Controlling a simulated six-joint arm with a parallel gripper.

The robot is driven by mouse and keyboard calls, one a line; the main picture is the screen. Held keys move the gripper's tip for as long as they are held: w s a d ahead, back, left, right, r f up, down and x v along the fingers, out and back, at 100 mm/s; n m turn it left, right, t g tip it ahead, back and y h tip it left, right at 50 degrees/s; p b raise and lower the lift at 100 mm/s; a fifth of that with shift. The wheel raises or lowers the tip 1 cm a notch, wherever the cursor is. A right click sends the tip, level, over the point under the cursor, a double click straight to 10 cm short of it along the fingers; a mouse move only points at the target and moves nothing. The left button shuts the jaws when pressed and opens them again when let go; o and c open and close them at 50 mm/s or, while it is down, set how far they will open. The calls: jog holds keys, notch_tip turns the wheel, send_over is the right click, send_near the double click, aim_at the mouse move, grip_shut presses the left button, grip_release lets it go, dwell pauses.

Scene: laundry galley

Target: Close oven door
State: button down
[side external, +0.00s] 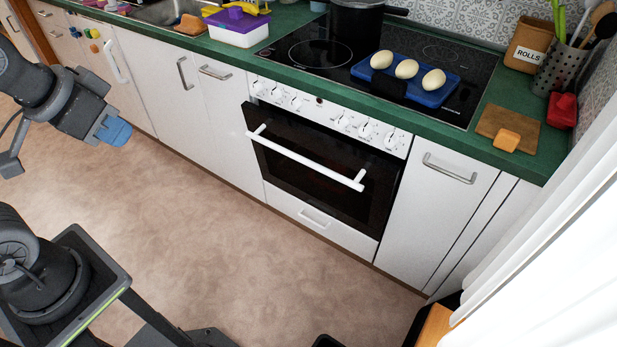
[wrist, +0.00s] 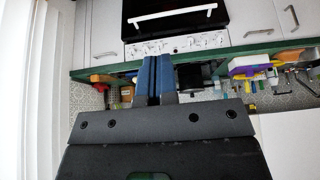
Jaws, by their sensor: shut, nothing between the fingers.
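The oven door (side external: 300,185) is a dark glass panel with a white bar handle (side external: 310,158), set in the white cabinet front. My gripper (side external: 116,131) has blue fingertips and is at the left, well apart from the door. Its fingers (wrist: 154,78) are shut together and empty.
Control knobs (side external: 365,130) line the panel above the door, with a drawer (side external: 313,220) below. The green counter (side external: 460,140) holds the hob, a black pot (side external: 355,25) and a blue tray (side external: 440,98) with eggs. The floor (side external: 210,220) before the oven is clear.

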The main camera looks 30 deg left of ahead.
aim_at(297, 131)
jog(key=w+a+f+m+t, duration=0.2)
jog(key=w+f+m, duration=0.2)
jog(key=w, duration=0.9)
jog(key=w+a+f+m+t, duration=0.15)
jog(key=w+f+m, duration=0.25)
jog(key=w, duration=0.9)
jog(key=w+a+f+m+t, duration=0.1)
jog(key=w+f+m, duration=0.2)
jog(key=f, duration=0.6)
jog(key=w+a+f+m+t, duration=0.15)
jog(key=w+f+m, duration=0.25)
jog(key=f, duration=0.5)
jog(key=w+a+f+m+t, duration=0.1)
jog(key=w+f+m, duration=0.2)
jog(key=f, duration=0.6)
jog(key=x, duration=0.3)
jog(key=r+x, duration=0.1)
jog(key=x, duration=0.3)
jog(key=w+x, duration=0.1)
jog(key=x, duration=0.3)
jog(key=shift+d+r, duration=0.1)
jog(key=shift+r, duration=0.25)
jog(key=shift+w+r, duration=0.1)
jog(key=shift+w, duration=0.9)
